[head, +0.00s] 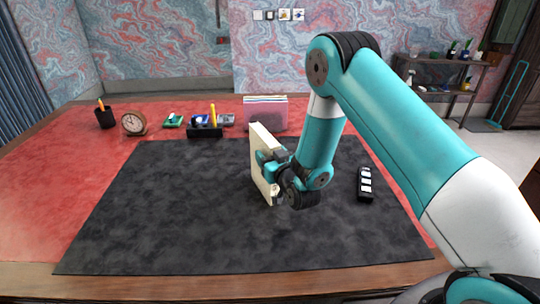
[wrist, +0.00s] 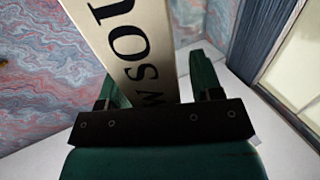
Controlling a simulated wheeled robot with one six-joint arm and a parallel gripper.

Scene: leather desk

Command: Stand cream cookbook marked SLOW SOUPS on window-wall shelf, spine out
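The cream cookbook (head: 262,142) is upright, slightly tilted, over the dark desk mat in the head view. Whether its bottom edge touches the mat I cannot tell. In the wrist view the cream spine (wrist: 130,40), with large black letters partly readable, stands between the two fingers of my gripper (wrist: 155,85). The rest of the title is out of frame or hidden. I cannot make out a window-wall shelf for certain in either view.
A pencil cup (head: 105,119), round clock (head: 134,124), black organiser (head: 205,131) and pink file holder (head: 265,113) line the desk's back. A black strip with white labels (head: 365,184) lies right. The left mat (head: 170,210) is clear. A bottle shelf (head: 437,92) stands far right.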

